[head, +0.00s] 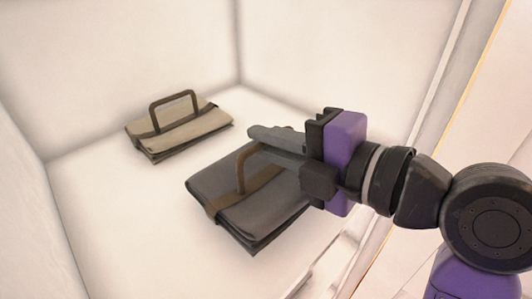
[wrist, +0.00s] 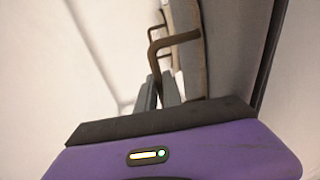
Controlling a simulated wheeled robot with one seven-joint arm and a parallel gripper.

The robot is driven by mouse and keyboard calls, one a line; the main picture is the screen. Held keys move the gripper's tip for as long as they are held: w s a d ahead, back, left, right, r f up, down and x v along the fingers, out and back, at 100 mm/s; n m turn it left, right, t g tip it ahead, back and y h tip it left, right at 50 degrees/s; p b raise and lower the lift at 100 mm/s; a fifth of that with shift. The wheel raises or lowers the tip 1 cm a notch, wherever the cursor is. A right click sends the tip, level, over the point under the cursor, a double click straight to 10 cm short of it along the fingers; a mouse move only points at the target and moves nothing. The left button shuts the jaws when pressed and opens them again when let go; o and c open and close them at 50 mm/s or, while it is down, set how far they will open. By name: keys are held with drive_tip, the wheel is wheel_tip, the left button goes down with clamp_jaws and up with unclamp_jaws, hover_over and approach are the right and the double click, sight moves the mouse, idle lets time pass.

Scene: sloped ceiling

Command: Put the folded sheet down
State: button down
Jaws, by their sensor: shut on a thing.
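A dark grey folded sheet (head: 262,212) with a brown strap and a brown handle is in the head view, in the middle of a white box-like space. It also shows close up at the right of the wrist view (wrist: 232,50). My gripper (head: 262,142) reaches in from the right, over the sheet's far side. It is shut on the sheet's brown handle, seen in the wrist view at the fingertips (wrist: 158,92). The fingers hide part of the handle and the sheet's upper right. I cannot tell whether the sheet's underside touches the white floor.
A beige folded sheet (head: 190,132) with a brown handle lies behind and left on the white floor (head: 110,225). White walls (head: 330,50) close in the back and left. Free floor lies to the left and front of the dark sheet. An edge (head: 350,245) runs along the right.

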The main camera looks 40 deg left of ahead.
sight(267, 166)
drive_tip(key=shift+f, duration=1.45)
drive_tip(key=shift+f, duration=0.1)
drive_tip(key=c, duration=1.5)
unclamp_jaws()
drive_tip(key=shift+p, duration=0.3)
drive_tip(key=d+r+b, duration=0.2)
drive_tip(key=d+b, duration=0.1)
drive_tip(key=d, duration=0.8)
drive_tip(key=shift+d+r+b, duration=0.25)
drive_tip(key=shift+d+b, duration=0.15)
